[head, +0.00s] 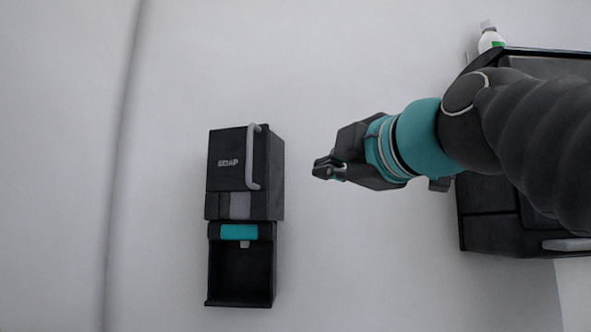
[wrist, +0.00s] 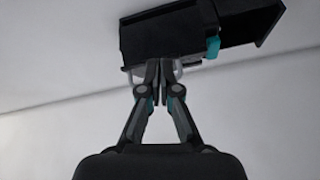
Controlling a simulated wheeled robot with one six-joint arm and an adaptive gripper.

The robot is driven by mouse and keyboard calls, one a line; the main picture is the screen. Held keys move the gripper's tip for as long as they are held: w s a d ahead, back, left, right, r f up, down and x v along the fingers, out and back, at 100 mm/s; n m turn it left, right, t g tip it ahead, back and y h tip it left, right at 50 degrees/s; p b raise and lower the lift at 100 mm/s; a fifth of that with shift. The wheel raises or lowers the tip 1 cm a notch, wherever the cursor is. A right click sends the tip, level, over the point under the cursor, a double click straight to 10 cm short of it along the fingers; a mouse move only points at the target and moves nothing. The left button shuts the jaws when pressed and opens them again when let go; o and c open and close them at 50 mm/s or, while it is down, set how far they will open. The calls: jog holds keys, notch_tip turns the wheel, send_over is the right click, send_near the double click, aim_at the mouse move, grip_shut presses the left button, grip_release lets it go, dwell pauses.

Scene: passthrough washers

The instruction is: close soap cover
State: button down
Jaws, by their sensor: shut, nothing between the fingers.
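The black soap dispenser (head: 245,285) is on the pale wall, left of centre in the head view. Its upper part is a dark cover (head: 225,177) with a light label and a grey upright handle (head: 252,158) along its right side. A teal bar (head: 239,232) sits below the cover, above an open recess. I cannot tell whether the cover stands ajar. My gripper (head: 318,170) is shut and empty, to the right of the cover. In the wrist view the dispenser (wrist: 240,25) is beyond the shut fingertips (wrist: 158,66), which overlap the handle in the picture; contact cannot be told.
A large black unit (head: 480,230) with a grey handle (head: 567,244) stands at the right, partly behind my arm. A white bottle (head: 490,39) with a green label is at its top. The wall around the dispenser is clear.

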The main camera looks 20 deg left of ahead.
aim_at(252, 150)
jog(key=s+a+r+n+g+y, duration=0.35)
jog(key=s+n+g, duration=0.2)
jog(key=s, duration=0.35)
jog(key=shift+n, duration=0.65)
jog(key=shift+w+a+p, duration=0.85)
jog(key=shift+w+a, duration=1.1)
jog(key=shift+w, duration=0.15)
jog(key=shift+w+a+p, duration=0.8)
jog(key=shift+w+a, duration=1.15)
jog(key=shift+w, duration=0.15)
jog(key=shift+w+f+y+b, duration=0.1)
jog(key=shift+f+y+b, duration=0.05)
jog(key=shift+y+b, duration=0.15)
